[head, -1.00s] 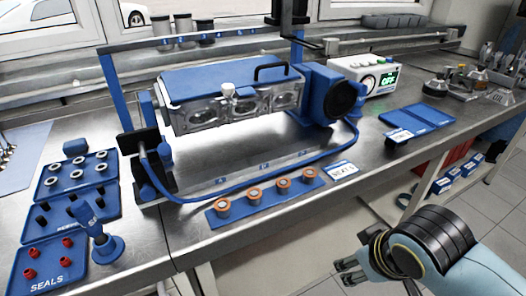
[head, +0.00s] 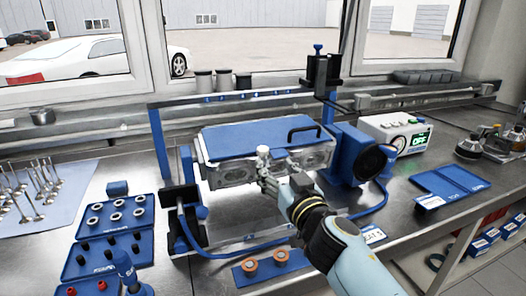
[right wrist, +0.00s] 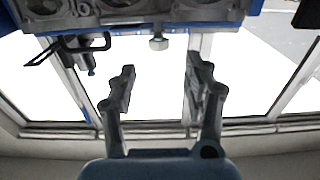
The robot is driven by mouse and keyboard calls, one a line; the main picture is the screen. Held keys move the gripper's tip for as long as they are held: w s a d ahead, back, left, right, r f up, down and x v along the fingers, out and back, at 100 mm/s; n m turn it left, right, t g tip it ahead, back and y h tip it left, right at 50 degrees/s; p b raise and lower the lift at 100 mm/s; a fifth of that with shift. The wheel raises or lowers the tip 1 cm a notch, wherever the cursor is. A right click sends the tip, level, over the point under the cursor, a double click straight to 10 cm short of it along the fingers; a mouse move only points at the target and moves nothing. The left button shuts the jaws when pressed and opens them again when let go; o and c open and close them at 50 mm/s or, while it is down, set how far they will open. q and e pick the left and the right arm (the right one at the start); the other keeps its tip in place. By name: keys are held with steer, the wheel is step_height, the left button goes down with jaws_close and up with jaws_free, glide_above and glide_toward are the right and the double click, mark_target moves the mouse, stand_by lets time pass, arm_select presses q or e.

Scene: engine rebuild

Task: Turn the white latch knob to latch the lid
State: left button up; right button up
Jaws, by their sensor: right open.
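The white latch knob (head: 263,152) is at the front edge of the blue lid (head: 245,141), which lies flat over the grey metal engine block (head: 232,174). The lid has a black handle (head: 304,129). My right gripper (head: 266,174) is close in front of the block, just below the knob. In the right wrist view the knob (right wrist: 158,44) lies ahead, between the lines of the two spread fingers (right wrist: 160,78). The fingers are open, empty and apart from the knob. My left gripper does not show.
The block hangs in a blue stand (head: 191,190). A blue hose (head: 225,251) loops along the bench front. A white control box (head: 394,132) stands right.

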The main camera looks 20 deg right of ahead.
mark_target(265, 153)
steer(key=w+b, duration=0.2)
steer(key=w, duration=0.7)
steer(key=shift+w, duration=0.2)
jaws_close()
